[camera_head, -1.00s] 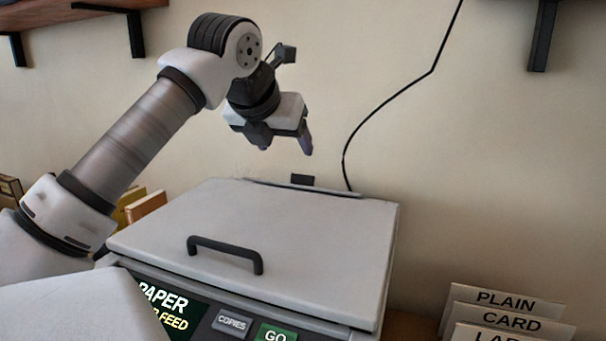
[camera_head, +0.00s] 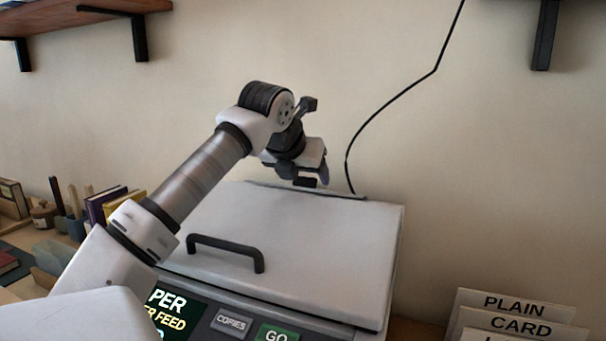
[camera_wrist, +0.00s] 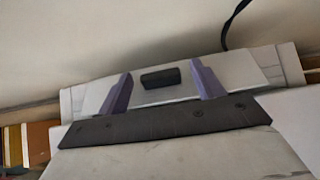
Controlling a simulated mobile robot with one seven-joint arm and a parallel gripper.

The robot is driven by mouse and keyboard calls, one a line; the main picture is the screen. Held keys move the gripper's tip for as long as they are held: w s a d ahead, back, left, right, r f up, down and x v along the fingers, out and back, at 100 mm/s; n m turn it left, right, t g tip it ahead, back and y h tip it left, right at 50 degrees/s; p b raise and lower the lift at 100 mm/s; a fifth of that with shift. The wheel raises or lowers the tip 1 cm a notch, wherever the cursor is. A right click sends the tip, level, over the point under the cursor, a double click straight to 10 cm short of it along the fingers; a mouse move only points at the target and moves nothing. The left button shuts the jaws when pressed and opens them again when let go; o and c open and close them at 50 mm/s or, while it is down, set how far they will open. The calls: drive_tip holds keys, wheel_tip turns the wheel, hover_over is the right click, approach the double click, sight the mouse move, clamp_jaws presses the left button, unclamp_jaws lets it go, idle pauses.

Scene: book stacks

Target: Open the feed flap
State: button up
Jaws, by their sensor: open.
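The pale grey copier (camera_head: 300,235) stands against the wall with its big lid down. A small black tab (camera_wrist: 160,77) sits on the pale panel (camera_wrist: 160,94) at the copier's back, which I take to be the feed flap. The panel looks flat, not raised. My gripper (camera_head: 308,177) is over the back edge of the lid, pointing down, open and empty. In the wrist view its two purple fingers (camera_wrist: 161,70) stand on either side of the tab, apart from it. How high they are above the panel I cannot tell.
A black arched handle (camera_head: 226,252) rises from the lid. The front panel has COPIES (camera_head: 231,321) and GO (camera_head: 276,334) buttons. A black cable (camera_head: 385,105) runs down the wall behind. Labelled cards (camera_head: 515,304) stand at right; books (camera_head: 103,205) stand at left. A shelf is above left.

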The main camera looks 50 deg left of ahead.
drive_tip(key=c, duration=1)
drive_tip(key=p, duration=0.1)
drive_tip(key=r+p, duration=0.1)
drive_tip(key=p, duration=0.1)
drive_tip(key=shift+w+a+g+h, duration=0.1)
drive_tip(key=shift+w+g+h, duration=0.2)
drive_tip(key=shift+g, duration=0.1)
drive_tip(key=shift+a+r+p, duration=0.1)
drive_tip(key=shift+p, duration=0.6)
drive_tip(key=g+p, duration=0.1)
drive_tip(key=p, duration=0.2)
drive_tip(key=w+g+h+p, duration=0.1)
drive_tip(key=p, duration=0.2)
drive_tip(key=shift+w+a+r, duration=0.1)
drive_tip(key=shift+a+r, duration=0.1)
drive_tip(key=shift+a, duration=0.05)
drive_tip(key=shift+w+a+f+g+h+p, duration=0.1)
drive_tip(key=shift+a+f+g+h+p, duration=0.15)
drive_tip(key=shift+g+p, duration=0.4)
drive_tip(key=shift+d, duration=0.1)
drive_tip(key=o, duration=1)
